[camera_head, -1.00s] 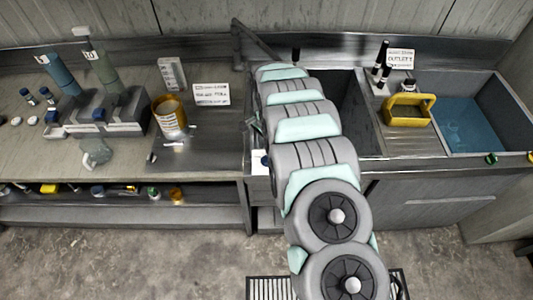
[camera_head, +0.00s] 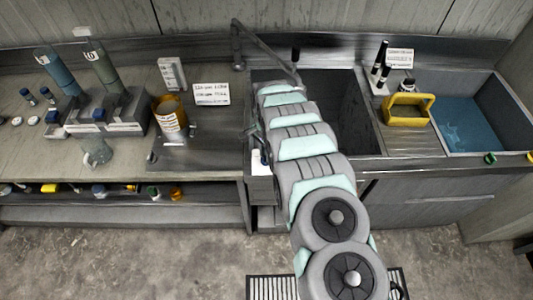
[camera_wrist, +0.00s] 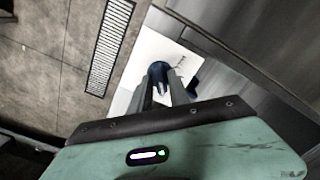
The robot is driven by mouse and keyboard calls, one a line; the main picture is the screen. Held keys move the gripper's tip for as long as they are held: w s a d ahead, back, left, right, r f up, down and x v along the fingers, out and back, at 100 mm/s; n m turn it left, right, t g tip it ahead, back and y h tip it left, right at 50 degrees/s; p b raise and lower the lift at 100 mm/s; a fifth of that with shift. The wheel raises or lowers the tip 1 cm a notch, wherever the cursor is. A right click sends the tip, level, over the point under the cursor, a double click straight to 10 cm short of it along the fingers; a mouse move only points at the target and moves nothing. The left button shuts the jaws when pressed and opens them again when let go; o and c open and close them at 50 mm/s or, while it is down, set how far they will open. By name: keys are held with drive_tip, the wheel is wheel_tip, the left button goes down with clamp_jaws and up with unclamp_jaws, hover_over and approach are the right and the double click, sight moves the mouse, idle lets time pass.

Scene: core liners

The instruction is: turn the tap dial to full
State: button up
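The tap dial (camera_wrist: 158,70) is a dark blue knob on a white plate (camera_wrist: 124,102) with small dark markings, in the wrist view. My gripper (camera_wrist: 163,88) reaches to it, with its two grey fingers slightly apart and their tips at the knob. I cannot tell whether they press on it. In the head view my arm covers the gripper; part of the white plate (camera_head: 259,169) shows beside the arm at the cabinet front. A grey tap spout (camera_head: 265,52) arches over the left, dark sink basin (camera_head: 352,110).
A right basin (camera_head: 465,125) holds blue water. A yellow caddy (camera_head: 407,110) stands between the basins. An amber jar (camera_head: 168,118), a clear beaker (camera_head: 97,152) and a rack with cylinders (camera_head: 108,112) stand on the left bench. A floor grate (camera_head: 268,287) lies in front.

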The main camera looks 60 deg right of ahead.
clamp_jaws()
drive_tip(key=shift+n, duration=0.3)
drive_tip(key=n, duration=0.3)
drive_tip(key=shift+f+n+b, duration=0.1)
drive_tip(key=shift+n+b, duration=0.2)
drive_tip(key=shift+n, duration=0.1)
drive_tip(key=n+b, duration=0.1)
drive_tip(key=n, duration=0.4)
drive_tip(key=n+b, duration=0.1)
drive_tip(key=n, duration=0.4)
drive_tip(key=shift+n+b, duration=0.35)
drive_tip(key=shift+n, duration=0.05)
drive_tip(key=n+b, duration=0.1)
drive_tip(key=n, duration=0.3)
drive_tip(key=shift+n+b, duration=0.3)
drive_tip(key=shift+o, duration=1.8)
unclamp_jaws()
